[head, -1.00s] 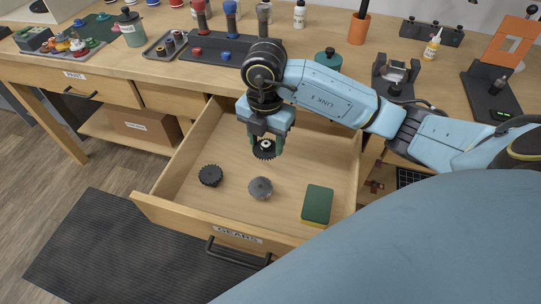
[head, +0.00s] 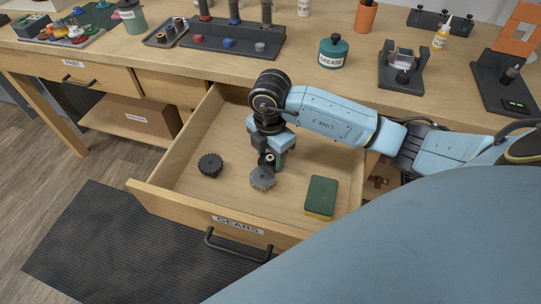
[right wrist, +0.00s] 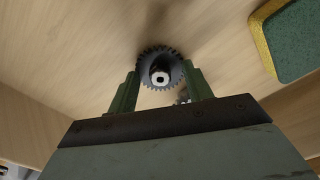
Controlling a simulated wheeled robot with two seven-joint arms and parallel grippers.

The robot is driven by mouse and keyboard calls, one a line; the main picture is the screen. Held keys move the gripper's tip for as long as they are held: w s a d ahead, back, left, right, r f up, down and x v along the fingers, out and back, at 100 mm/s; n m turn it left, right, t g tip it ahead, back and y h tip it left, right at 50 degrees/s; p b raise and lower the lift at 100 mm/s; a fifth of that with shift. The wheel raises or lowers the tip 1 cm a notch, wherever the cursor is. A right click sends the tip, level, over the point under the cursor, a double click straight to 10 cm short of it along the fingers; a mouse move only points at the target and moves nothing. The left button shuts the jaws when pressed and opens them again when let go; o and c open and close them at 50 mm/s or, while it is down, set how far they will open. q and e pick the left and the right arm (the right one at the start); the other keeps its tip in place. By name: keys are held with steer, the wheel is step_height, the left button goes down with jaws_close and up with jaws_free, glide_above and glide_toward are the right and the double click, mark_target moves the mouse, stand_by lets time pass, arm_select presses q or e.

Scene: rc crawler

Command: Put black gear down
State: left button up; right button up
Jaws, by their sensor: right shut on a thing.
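My right gripper (head: 270,160) is inside the open drawer (head: 185,206), low near its floor, shut on the black gear. In the right wrist view the toothed black gear (right wrist: 160,57) with its pale-bored hub sits between the two green fingers. Another dark gear (head: 210,165) lies to the left. I cannot tell whether the held gear touches the floor. My left gripper is not in view.
A green and yellow sponge (head: 321,196) lies at the drawer's right front; it also shows in the right wrist view (right wrist: 292,40). Bare drawer floor lies around the gears. The workbench (head: 300,75) behind holds a grease pot (head: 333,51) and other tools.

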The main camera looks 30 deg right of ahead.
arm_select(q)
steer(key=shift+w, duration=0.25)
arm_select(e)
steer(key=shift+f, duration=0.3)
steer(key=o, duration=0.9)
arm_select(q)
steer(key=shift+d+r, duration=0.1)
arm_select(e)
steer(key=shift+o, duration=0.2)
steer(key=shift+r, duration=0.25)
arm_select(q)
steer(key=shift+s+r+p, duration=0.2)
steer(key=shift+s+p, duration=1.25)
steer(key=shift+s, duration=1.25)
arm_select(e)
step_height(320, 180, up, 12)
steer(key=shift+f, duration=0.1)
